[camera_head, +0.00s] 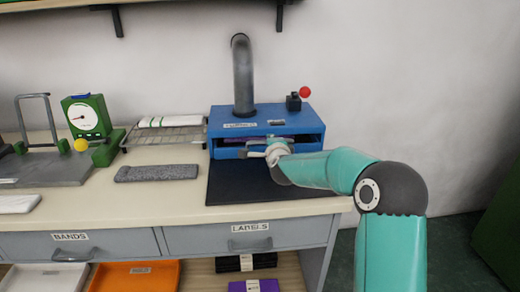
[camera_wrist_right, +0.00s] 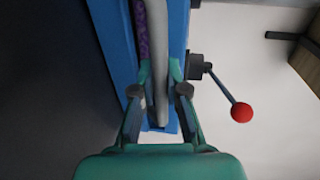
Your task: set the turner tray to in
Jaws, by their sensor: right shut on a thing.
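The blue turner box (camera_head: 225,117) stands at the back of the bench, with a bent grey pipe on top and a wide slot in its front. My right gripper (camera_head: 270,150) is at the slot's front. In the right wrist view the gripper (camera_wrist_right: 161,82) is shut on a pale grey bar (camera_wrist_right: 156,40), which looks like the turner tray's front edge. A purple thing (camera_wrist_right: 142,35) shows behind the bar, inside the slot. The gripper hides part of the tray, so how deep it sits cannot be told. My left gripper is not in view.
A red-knobbed lever (camera_head: 305,92) stands at the box's right, also in the wrist view (camera_wrist_right: 241,112). A dark mat (camera_head: 235,188) lies before the box. A wire rack (camera_head: 165,138), a grey strip (camera_head: 156,173) and a green gauge (camera_head: 85,116) stand left.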

